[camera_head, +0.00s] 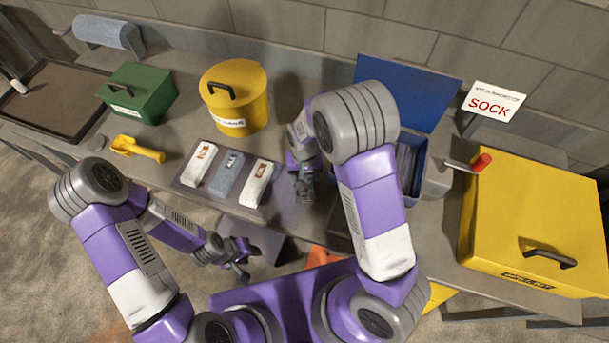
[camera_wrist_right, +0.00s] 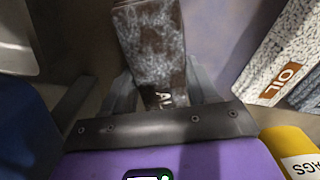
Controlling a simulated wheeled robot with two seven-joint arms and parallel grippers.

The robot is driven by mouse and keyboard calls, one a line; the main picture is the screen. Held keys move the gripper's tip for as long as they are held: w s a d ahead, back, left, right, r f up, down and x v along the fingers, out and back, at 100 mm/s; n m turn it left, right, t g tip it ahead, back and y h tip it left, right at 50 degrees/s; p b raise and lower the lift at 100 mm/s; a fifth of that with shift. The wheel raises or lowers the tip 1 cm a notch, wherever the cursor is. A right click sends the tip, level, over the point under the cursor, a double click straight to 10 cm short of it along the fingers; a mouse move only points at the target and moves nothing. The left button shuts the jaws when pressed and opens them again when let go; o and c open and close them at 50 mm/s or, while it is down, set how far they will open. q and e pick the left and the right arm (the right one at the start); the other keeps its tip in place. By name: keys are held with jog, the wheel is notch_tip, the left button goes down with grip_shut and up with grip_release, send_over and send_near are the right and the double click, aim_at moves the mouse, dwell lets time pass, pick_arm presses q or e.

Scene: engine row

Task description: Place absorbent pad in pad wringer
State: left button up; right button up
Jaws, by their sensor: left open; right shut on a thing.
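My right gripper (camera_head: 305,188) is shut on a dark grey mottled absorbent pad (camera_wrist_right: 152,45), with brown label bands and partly hidden letters "AL". The pad is over the right end of the grey mat (camera_head: 282,212); I cannot tell whether it touches the mat. On the mat lie a white pad (camera_head: 199,164), a blue-grey pad (camera_head: 228,178) and another white pad (camera_head: 258,184). My left gripper (camera_head: 243,270) is open and empty before the bench.
A yellow bucket (camera_head: 236,95), a green box (camera_head: 137,92) and a yellow scoop (camera_head: 138,149) stand at the left. An open blue box (camera_head: 417,85) is behind my right arm. A large yellow bin (camera_head: 535,225) and a "SOCK" sign (camera_head: 493,102) are at the right.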

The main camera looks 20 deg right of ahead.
notch_tip(320, 180, up, 10)
jog(key=shift+f+p, duration=0.1)
jog(key=shift+p, duration=1.05)
notch_tip(320, 180, up, 6)
jog(key=p, duration=0.5)
send_over(306, 176)
jog(key=s+d, duration=0.2)
jog(key=d, duration=0.1)
jog(key=s+d+r+m+p, duration=0.1)
jog(key=d+r+m+p, duration=0.15)
jog(key=d, duration=0.55)
jog(key=s+d+r+m+p, duration=0.2)
jog(key=d+p, duration=0.2)
jog(key=d, duration=0.4)
notch_tip(306, 176, down, 6)
jog(key=shift+w+d+r+b, duration=0.1)
jog(key=shift+d+r+b, duration=0.05)
jog(key=shift+b, duration=0.35)
notch_tip(306, 176, down, 4)
jog(key=shift+f, duration=0.15)
jog(key=shift+w, duration=0.1)
jog(key=shift+f+b, duration=0.15)
jog(key=shift+b, duration=0.15)
jog(key=o, duration=1.1)
pick_arm(q)
notch_tip(306, 176, up, 12)
jog(key=shift+r, duration=0.15)
